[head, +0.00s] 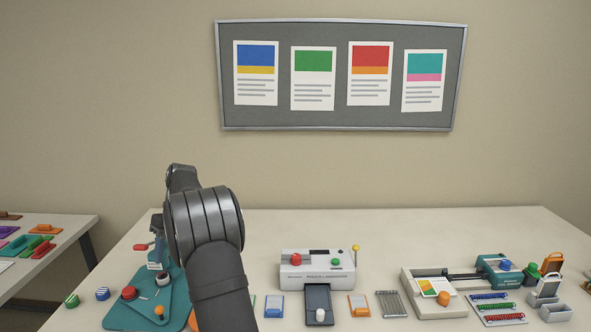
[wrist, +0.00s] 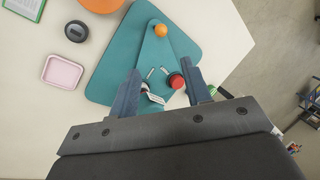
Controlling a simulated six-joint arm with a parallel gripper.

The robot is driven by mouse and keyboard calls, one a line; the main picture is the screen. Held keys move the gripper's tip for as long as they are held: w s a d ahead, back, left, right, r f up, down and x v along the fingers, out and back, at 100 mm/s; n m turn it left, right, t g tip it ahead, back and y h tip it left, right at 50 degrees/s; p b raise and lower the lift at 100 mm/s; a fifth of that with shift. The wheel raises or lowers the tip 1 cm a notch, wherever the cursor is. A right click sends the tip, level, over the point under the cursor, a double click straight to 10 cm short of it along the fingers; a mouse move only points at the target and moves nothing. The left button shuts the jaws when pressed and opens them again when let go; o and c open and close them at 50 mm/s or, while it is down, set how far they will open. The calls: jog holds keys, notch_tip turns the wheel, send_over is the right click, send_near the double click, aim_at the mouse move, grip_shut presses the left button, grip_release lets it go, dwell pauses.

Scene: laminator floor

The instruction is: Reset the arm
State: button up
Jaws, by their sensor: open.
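My gripper (wrist: 163,82) is open in the wrist view, its two dark blue-grey fingers apart over the teal board (wrist: 108,78). Nothing is clearly held between them. A red knob (wrist: 176,81) and small white marks on the board show between and just beyond the fingertips, below the gripper. An orange ball knob (wrist: 161,30) is farther along the board. In the head view my dark arm rises in front of the left half of the table and hides part of the teal board (head: 115,317) and most of the gripper.
A pouch laminator (head: 317,271) stands mid-table, with a trimmer (head: 440,305) and small holders to its right. In the wrist view, a pink tray (wrist: 62,73) and a dark round item (wrist: 76,31) lie left of the board. The table's edge is close on the right there.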

jog(key=x, duration=1.5)
jog(key=shift+s+a+f, duration=0.15)
jog(key=shift+a+f, duration=0.05)
jog(key=shift+f, duration=0.1)
jog(key=shift+s+a+r+m+t+y, duration=0.1)
jog(key=shift+s+a+m+t+y, duration=0.3)
jog(key=shift+m, duration=0.7)
jog(key=shift+a, duration=0.1)
jog(key=shift+o, duration=0.6)
